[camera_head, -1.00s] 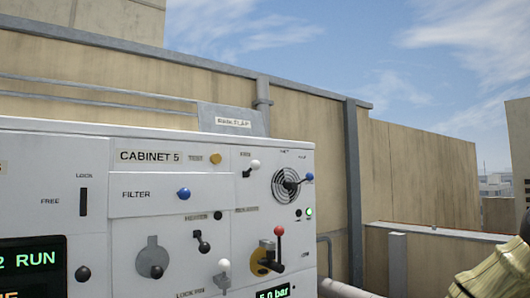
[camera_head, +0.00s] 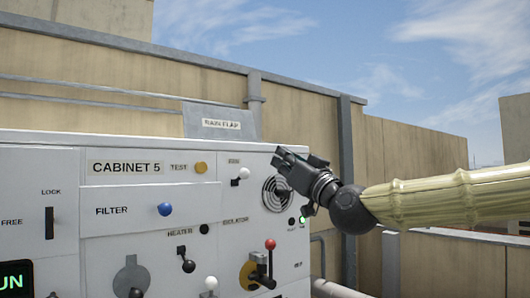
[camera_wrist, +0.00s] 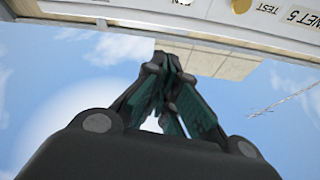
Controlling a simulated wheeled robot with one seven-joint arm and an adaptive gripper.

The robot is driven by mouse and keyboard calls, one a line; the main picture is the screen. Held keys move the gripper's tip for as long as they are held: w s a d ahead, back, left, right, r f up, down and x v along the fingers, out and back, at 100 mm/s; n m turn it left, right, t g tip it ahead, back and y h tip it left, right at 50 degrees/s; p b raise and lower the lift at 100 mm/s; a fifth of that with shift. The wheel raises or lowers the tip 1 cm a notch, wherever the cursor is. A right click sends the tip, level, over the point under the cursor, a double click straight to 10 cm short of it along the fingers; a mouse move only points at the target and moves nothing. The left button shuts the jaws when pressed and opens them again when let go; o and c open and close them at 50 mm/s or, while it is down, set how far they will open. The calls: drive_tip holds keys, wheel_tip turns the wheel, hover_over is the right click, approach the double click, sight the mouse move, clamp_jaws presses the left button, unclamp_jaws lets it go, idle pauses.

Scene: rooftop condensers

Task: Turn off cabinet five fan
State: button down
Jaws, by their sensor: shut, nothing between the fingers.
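The white cabinet front labelled CABINET 5 (camera_head: 125,167) fills the lower left of the head view. Its round fan grille (camera_head: 270,196) sits at the upper right of the panel, partly covered by my gripper (camera_head: 284,158). The blue-tipped lever on the grille is hidden behind the gripper. A small green light (camera_head: 302,220) glows just below the grille. My gripper is shut and empty, in front of the panel's upper right corner; I cannot tell if it touches. In the wrist view the shut fingers (camera_wrist: 165,62) point at sky and wall, with the panel edge above.
A grey rain flap (camera_head: 221,122) rises behind the cabinet top. Open air lies right.

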drive_tip(key=a, duration=0.2)
wheel_tip(320, 180, up, 2)
drive_tip(key=p, duration=0.7)
hover_over(240, 178)
drive_tip(key=s+d, duration=0.3)
drive_tip(key=shift+s+d+f+t+y+b, duration=0.15)
drive_tip(key=shift+s+d+f+y+b, duration=0.1)
drive_tip(key=shift+f+b, duration=0.5)
drive_tip(key=shift+s+d+f+t+y+b, duration=0.15)
drive_tip(key=shift+d+f+b, duration=0.1)
drive_tip(key=shift+f+b, duration=0.5)
